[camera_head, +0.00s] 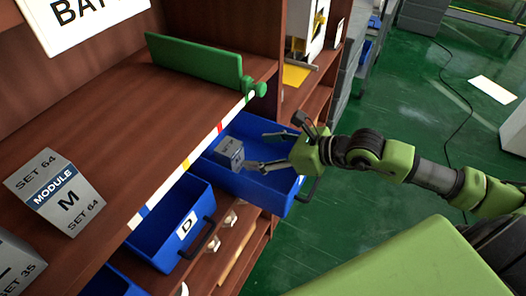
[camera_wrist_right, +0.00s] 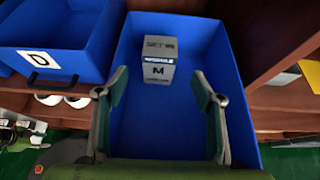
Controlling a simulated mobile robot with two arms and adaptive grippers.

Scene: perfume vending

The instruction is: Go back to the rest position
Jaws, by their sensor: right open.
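My right gripper (camera_head: 271,150) reaches in from the right over an open blue drawer (camera_head: 265,190). Its fingers are apart with nothing between them; they also show in the right wrist view (camera_wrist_right: 160,105). A grey box marked M (camera_head: 230,152) lies in this drawer, just beyond the fingertips. In the right wrist view the box (camera_wrist_right: 157,62) stands near the drawer's far end, apart from both fingers. My left gripper is not in view.
A second blue drawer marked D (camera_head: 170,225) is pulled out beside it. Another module M box (camera_head: 55,192) stands on the wooden shelf (camera_head: 150,105). Open green floor (camera_head: 430,75) is at the right.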

